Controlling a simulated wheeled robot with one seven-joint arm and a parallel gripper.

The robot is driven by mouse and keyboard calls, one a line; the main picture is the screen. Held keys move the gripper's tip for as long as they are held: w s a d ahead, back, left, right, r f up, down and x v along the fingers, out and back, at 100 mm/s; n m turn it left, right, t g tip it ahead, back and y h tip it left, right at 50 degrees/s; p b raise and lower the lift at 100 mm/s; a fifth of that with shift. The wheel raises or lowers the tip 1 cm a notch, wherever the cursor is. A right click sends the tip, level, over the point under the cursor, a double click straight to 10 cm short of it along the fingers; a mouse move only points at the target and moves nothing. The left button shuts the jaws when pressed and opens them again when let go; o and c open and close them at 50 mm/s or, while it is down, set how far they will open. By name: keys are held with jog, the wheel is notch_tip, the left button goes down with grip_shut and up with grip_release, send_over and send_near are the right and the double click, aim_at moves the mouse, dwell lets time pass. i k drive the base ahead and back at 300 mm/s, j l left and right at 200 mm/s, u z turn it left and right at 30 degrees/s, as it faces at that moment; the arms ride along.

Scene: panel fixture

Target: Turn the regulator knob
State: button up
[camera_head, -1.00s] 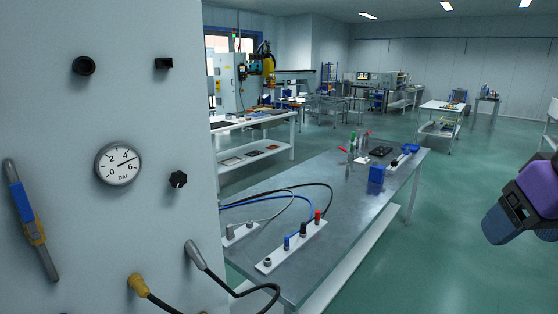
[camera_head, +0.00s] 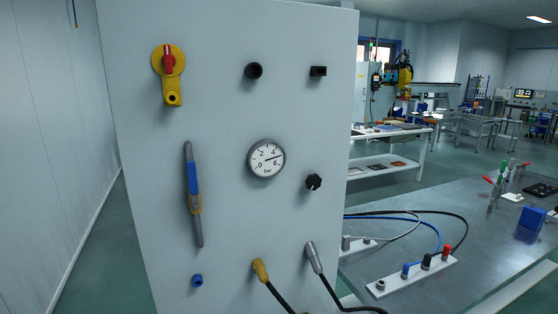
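The regulator knob is most likely the black lobed knob (camera_head: 313,182) on the right part of the grey panel (camera_head: 225,150), below and right of the gauge. The round white pressure gauge (camera_head: 266,158), marked in bar, has its needle pointing right, between 4 and 6. My gripper is not in view now.
The panel also carries a yellow-red rotary handle (camera_head: 169,72), a round black part (camera_head: 253,71), a square black part (camera_head: 318,71), a blue-handled lever (camera_head: 193,190) and two plugged cables (camera_head: 262,272). A metal table (camera_head: 440,225) with a socket strip (camera_head: 410,275) stands right.

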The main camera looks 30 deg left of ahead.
aim_at(313, 181)
jog(key=j, duration=0.45)
jog(key=k+j, duration=0.15)
jog(key=j, duration=0.3)
jog(key=j+z, duration=0.1)
jog(key=j, duration=0.35)
jog(key=k, duration=0.05)
